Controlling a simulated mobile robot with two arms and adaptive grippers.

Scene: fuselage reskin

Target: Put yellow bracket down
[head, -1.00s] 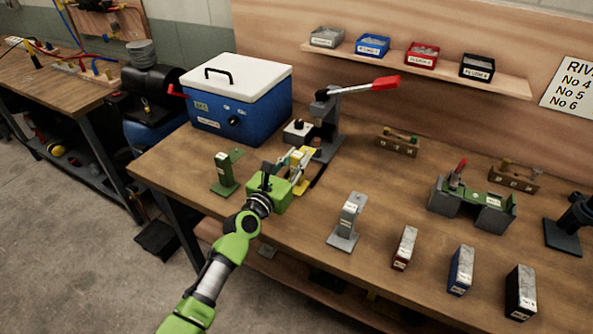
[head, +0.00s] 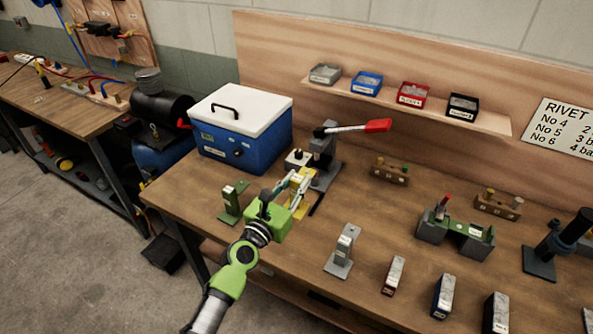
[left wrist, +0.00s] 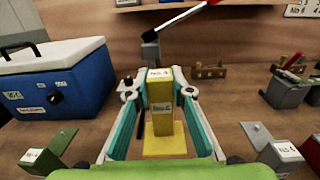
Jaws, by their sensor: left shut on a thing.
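The yellow bracket (head: 299,209) is at the left part of the workbench (head: 390,225), in front of the lever press. It is upright, with a labelled post and a flat yellow foot. My left gripper (left wrist: 160,92) is shut on the post, one finger on each side in the left wrist view. The bracket's foot (left wrist: 165,148) is at or very near the bench top; I cannot tell whether it touches. The fingers hide part of the bracket in the head view. My right gripper is not in view.
A green bracket (head: 233,203) stands to the left and a grey bracket (head: 342,252) to the right. The press (head: 325,160) with a red-handled lever and a blue cooler box (head: 240,132) are behind. More blocks and a green-topped fixture (head: 457,232) are farther right.

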